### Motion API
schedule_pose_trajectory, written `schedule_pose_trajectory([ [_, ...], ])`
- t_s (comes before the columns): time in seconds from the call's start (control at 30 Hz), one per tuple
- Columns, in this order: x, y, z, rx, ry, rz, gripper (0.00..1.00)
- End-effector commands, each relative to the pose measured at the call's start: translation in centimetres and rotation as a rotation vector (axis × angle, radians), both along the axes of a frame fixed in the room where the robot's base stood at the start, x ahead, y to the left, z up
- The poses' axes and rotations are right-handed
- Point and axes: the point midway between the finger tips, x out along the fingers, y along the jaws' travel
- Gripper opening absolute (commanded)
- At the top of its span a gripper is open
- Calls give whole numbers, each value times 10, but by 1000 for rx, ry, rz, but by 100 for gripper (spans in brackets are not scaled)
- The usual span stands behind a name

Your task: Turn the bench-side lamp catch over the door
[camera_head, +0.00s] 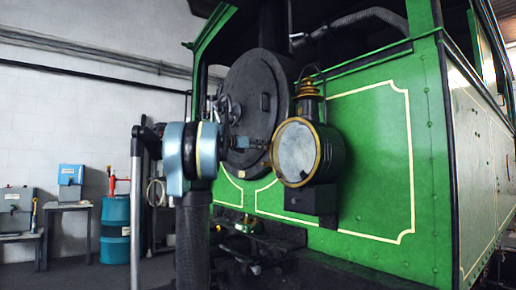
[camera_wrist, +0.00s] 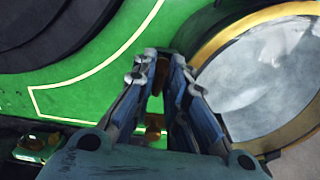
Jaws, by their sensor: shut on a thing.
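The lamp (camera_head: 297,152) has a round glass front in a brass rim and a brass top, and stands on a dark bracket against the green tram front. My gripper (camera_head: 265,144) reaches in from the left to the lamp's left edge. In the wrist view the gripper (camera_wrist: 164,62) is shut on a small brown piece, seemingly the bench-side catch (camera_wrist: 161,74), just left of the lamp's brass rim (camera_wrist: 215,40). The fingers hide most of the catch, so I cannot tell how far it is turned. In the head view the catch is hidden.
A round dark smokebox door (camera_head: 252,92) is close behind my gripper. A dark coupling area (camera_head: 262,240) lies below.

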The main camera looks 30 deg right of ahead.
Motion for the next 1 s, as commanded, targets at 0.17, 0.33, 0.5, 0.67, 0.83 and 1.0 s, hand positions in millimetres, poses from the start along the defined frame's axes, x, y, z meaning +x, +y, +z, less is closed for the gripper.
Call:
schedule_pose_trajectory([
  [0.17, 1, 1, 1, 7, -107, 6, 0],
  [0.33, -1, 1, 0, 18, -253, 7, 0],
  [0.5, -3, 0, -1, 31, -416, 8, 0],
  [0.67, -4, 0, -2, 43, -567, 8, 0],
  [0.83, -5, 0, -3, 56, -728, 8, 0],
  [1.0, -7, 0, -5, 69, -888, 9, 0],
])
